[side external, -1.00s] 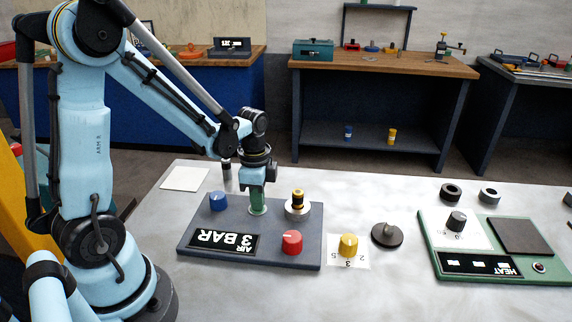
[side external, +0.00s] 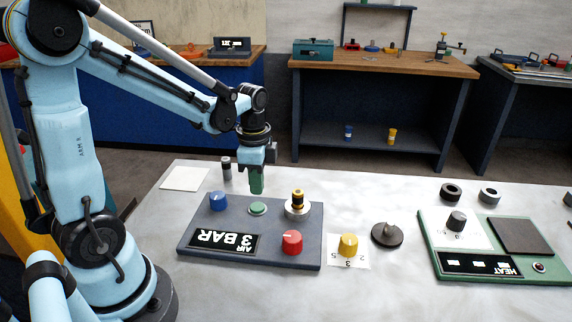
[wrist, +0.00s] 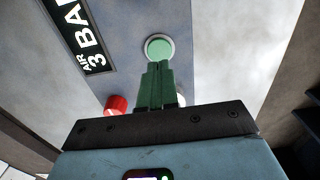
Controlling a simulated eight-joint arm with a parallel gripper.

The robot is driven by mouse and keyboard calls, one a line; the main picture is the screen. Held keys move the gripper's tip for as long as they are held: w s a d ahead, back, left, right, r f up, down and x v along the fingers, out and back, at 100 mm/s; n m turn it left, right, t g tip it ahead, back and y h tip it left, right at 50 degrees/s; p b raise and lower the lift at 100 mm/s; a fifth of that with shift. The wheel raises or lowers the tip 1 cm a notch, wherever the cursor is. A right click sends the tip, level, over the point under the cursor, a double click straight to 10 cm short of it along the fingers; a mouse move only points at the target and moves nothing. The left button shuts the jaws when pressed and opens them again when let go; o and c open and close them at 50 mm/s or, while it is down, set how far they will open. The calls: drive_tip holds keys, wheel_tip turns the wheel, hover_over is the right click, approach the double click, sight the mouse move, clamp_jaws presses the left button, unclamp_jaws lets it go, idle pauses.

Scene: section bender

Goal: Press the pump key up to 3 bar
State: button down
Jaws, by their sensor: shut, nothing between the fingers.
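A dark slab panel (side external: 200,235) lies on the table. Its display (side external: 224,242) reads "AIR 3 BAR". A round green key (side external: 257,208) with a pale rim sits on the panel and also shows in the wrist view (wrist: 159,47). My gripper (side external: 257,190), with green fingers, is shut and empty. It hangs pointing down just above the green key, with a gap between them. In the wrist view my fingertips (wrist: 157,66) show just below the key.
On the panel are a blue knob (side external: 218,201), a red knob (side external: 292,242) and a black-and-yellow part on a metal disc (side external: 298,209). A yellow knob (side external: 348,245) and a dark pointed disc (side external: 387,235) stand to the right. A green HEAT panel (side external: 432,262) lies farther right.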

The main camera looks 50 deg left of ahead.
sight(259, 209)
wheel_tip(259, 209, up, 9)
idle(0.5)
drive_tip(key=shift+f, duration=0.1)
idle(0.4)
drive_tip(key=s+d+f+n+t, duration=0.1)
drive_tip(key=s+d+n+t, duration=0.2)
drive_tip(key=d+n+t, duration=0.4)
drive_tip(key=shift+d+f+n, duration=0.3)
drive_tip(key=shift+d+n, duration=0.4)
drive_tip(key=shift+n, duration=0.3)
idle(0.6)
